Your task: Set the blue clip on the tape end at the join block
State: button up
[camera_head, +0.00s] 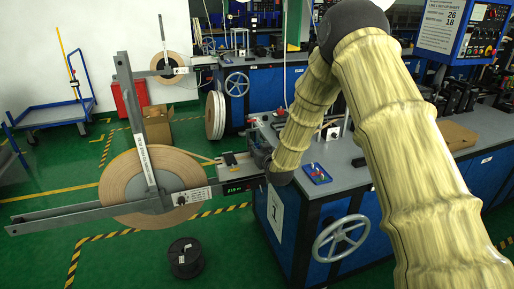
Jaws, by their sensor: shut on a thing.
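My gripper (260,152) is dark and small in the picture, at the end of my yellow-sleeved arm. It is at the right end of the join block (235,165), at the bench's left edge. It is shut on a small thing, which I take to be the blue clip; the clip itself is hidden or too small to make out. The tan tape (200,158) runs from the large reel (122,186) to the join block. The tape end cannot be made out. Whether the gripper touches the block is unclear.
A blue tray (316,174) with small red and pale pieces lies on the grey bench (345,165), right of the block. A handwheel (341,239) sticks out in front. Grey reel arms (60,217) extend left.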

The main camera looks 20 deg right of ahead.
jog(key=shift+f+b, duration=0.3)
jog(key=shift+f, duration=0.2)
dwell(0.3)
jog(key=o, duration=1)
jog(key=s, duration=0.4)
jog(key=s+r, duration=0.1)
jog(key=s, duration=0.6)
jog(key=shift+s+d+r, duration=0.25)
jog(key=shift+s+r, duration=0.15)
